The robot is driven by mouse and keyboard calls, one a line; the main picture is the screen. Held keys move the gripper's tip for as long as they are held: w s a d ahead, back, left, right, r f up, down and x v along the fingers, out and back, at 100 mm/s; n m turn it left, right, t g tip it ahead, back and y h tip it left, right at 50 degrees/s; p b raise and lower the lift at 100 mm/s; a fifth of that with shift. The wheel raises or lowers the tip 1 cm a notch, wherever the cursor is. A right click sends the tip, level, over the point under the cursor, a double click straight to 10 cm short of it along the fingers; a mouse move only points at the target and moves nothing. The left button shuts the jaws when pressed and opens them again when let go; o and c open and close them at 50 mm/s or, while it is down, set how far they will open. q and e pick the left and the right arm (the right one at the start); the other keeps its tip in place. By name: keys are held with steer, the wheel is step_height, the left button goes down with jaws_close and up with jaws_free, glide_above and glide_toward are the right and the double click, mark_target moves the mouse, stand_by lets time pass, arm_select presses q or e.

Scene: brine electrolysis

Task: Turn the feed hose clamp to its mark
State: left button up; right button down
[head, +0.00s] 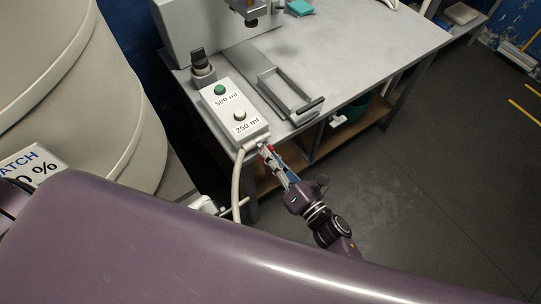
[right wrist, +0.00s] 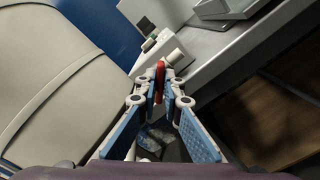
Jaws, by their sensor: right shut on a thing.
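The feed hose clamp (right wrist: 160,74) shows as a small red piece between my right fingertips in the right wrist view. In the head view a bit of red (head: 268,149) shows at the same fingertips, by the lower end of the dosing box (head: 230,98). My right gripper (head: 269,153) is shut on the clamp; its blue-padded fingers also show in the right wrist view (right wrist: 166,84). The pale feed hose (head: 237,185) bends down from the box end beside the gripper. The clamp's mark cannot be made out.
The dosing box, with a green and a pale button marked 500 ml and 250 ml, sits at the edge of the grey bench (head: 345,50). A metal frame with a dark handle (head: 310,106) lies beside it. A large beige tank (head: 75,80) stands at left. The floor at right is clear.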

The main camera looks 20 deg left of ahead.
steer(key=m, duration=1.4)
steer(key=shift+d+f+m+p, duration=0.1)
steer(key=shift+f+m+p, duration=0.2)
steer(key=shift+m+p, duration=0.1)
steer(key=m, duration=0.3)
steer(key=shift+m, duration=0.3)
steer(key=m, duration=0.3)
steer(key=shift+f+m, duration=0.15)
steer(key=shift+m, duration=0.15)
steer(key=shift+s+m, duration=0.2)
steer(key=shift+m, duration=3.4)
steer(key=shift+f, duration=0.1)
steer(key=c, duration=2.1)
jaws_free()
steer(key=shift+a, duration=0.2)
